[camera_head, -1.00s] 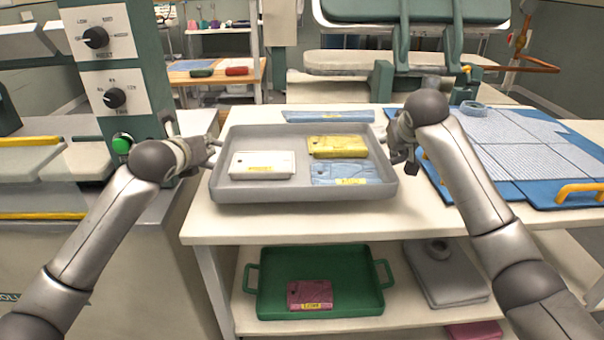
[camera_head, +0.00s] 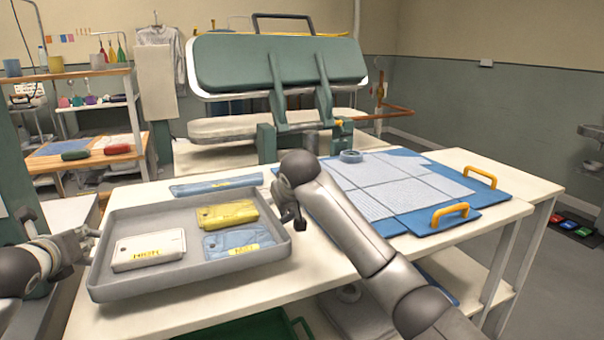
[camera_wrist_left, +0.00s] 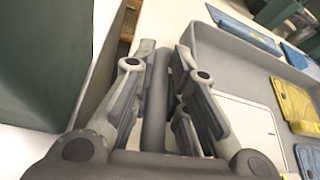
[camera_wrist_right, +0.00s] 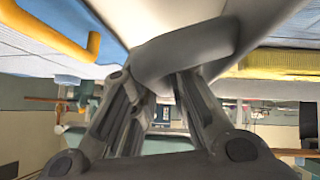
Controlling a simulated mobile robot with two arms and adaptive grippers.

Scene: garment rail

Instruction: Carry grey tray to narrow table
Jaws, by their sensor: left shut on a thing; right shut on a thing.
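The grey tray (camera_head: 200,278) is at the lower left of the head view, over the left part of a white table (camera_head: 330,262). I cannot tell whether it touches the tabletop. It holds a white folded packet (camera_head: 148,250), a yellow one (camera_head: 228,213) and a blue one (camera_head: 238,241). My left gripper (camera_head: 92,240) is shut on the tray's left handle, a grey bar (camera_wrist_left: 156,100) in the left wrist view. My right gripper (camera_head: 293,213) is shut on its right handle (camera_wrist_right: 185,55), seen in the right wrist view. I cannot pick out the narrow table.
A blue board (camera_head: 400,195) with pale sheets and yellow handles covers the table's right part. A blue strip (camera_head: 216,185) lies behind the tray. A green press (camera_head: 280,70) stands behind the table. Open floor (camera_head: 560,270) shows at the right.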

